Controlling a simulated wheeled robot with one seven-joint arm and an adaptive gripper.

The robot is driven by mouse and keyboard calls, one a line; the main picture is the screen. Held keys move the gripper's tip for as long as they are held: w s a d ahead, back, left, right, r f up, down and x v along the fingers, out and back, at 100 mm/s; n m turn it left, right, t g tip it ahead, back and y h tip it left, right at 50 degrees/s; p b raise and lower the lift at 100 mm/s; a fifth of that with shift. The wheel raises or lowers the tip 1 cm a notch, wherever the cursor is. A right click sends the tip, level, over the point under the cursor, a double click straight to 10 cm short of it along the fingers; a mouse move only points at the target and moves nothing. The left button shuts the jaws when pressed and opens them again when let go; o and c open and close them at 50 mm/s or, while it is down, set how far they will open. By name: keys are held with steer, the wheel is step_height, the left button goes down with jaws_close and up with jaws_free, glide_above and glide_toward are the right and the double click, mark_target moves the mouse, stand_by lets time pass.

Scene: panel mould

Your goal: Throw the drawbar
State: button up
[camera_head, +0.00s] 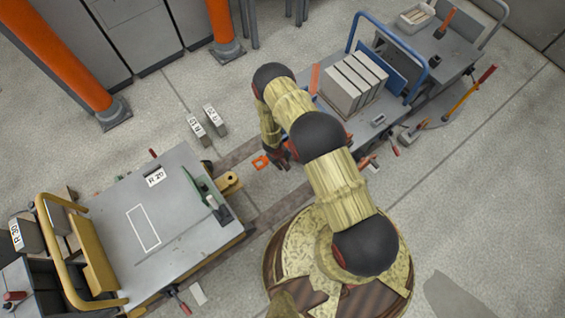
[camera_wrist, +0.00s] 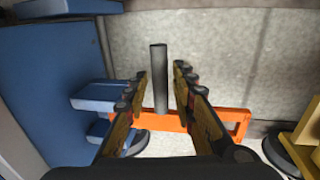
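The drawbar (camera_wrist: 228,116) is an orange bar with a slotted end; in the wrist view it runs across below my gripper (camera_wrist: 160,76). A dark grey upright rod (camera_wrist: 159,85) stands at the bar, between my two fingers. The fingers are open, with a gap on each side of the rod, and I see no contact. In the head view the drawbar's orange loop (camera_head: 260,162) pokes out left of my gripper (camera_head: 279,157). My arm hides the rod and most of the bar there.
A blue-handled cart (camera_head: 367,128) with grey blocks stands behind my arm. A grey-topped cart (camera_head: 165,225) with a yellow rail stands at left. Two labelled blocks (camera_head: 214,119) lie on the floor. Bare floor lies at right. In the wrist view, blue steps (camera_wrist: 97,96) are left of my fingers.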

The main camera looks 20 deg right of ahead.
jaws_close()
stand_by(0.6)
